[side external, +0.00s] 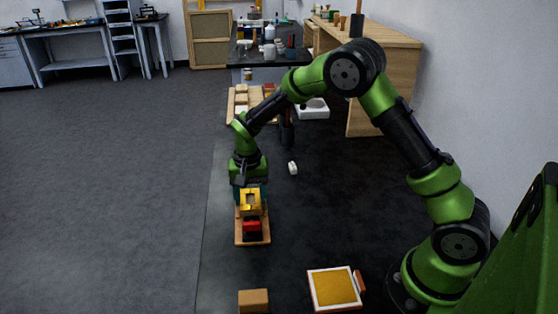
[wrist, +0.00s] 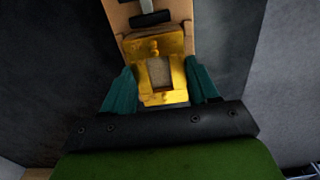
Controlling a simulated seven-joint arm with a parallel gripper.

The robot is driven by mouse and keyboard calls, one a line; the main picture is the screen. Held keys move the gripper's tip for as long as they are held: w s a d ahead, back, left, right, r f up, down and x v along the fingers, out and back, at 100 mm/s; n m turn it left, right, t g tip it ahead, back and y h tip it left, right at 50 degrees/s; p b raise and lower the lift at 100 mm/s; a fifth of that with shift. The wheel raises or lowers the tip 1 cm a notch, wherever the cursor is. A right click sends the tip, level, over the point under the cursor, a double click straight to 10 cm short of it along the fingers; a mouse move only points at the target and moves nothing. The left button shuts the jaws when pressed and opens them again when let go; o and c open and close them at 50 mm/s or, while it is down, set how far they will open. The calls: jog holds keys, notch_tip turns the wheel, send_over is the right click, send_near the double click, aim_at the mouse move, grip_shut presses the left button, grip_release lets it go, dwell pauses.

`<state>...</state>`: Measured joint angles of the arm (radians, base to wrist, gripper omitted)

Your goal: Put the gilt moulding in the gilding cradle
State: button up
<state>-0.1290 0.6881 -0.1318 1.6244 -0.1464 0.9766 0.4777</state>
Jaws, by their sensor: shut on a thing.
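The gilt moulding (side external: 250,198) is a gold, frame-like piece with a square opening. It also shows in the wrist view (wrist: 177,94). My gripper (wrist: 160,68) is shut on it, with one teal finger against each side. A long wooden holder (side external: 252,239), which looks like the gilding cradle, lies under and in front of the moulding. A red block and a dark part show on the holder. In the wrist view the holder (wrist: 123,16) runs up beyond the moulding. I cannot tell whether the moulding touches the holder or hangs just above it.
A white-rimmed tray with a yellow pad (side external: 334,288) lies at the front right, and a tan block (side external: 254,300) at the front. A small white piece (side external: 293,168) lies right of my gripper. Wooden pieces (side external: 241,98) and a white basin (side external: 313,108) stand behind.

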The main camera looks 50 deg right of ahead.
aim_at(251, 201)
jog(key=o, duration=1.1)
jog(key=shift+f, duration=0.15)
jog(key=s+r+n+t, duration=0.15)
jog(key=s+r, duration=0.25)
jog(key=r, duration=1.4)
jog(key=s+r+n+t, duration=0.1)
jog(key=s+t, duration=0.1)
jog(key=s, duration=0.4)
jog(key=s+a+r+n+t+y, duration=0.1)
jog(key=s+r, duration=0.1)
jog(key=s, duration=0.4)
jog(key=s+r+n+t+y, duration=0.1)
jog(key=s+t, duration=0.1)
jog(key=s, duration=0.5)
jog(key=shift+a+r+n+t, duration=0.25)
jog(key=shift+a+r+t, duration=0.05)
jog(key=shift+a+t, duration=0.05)
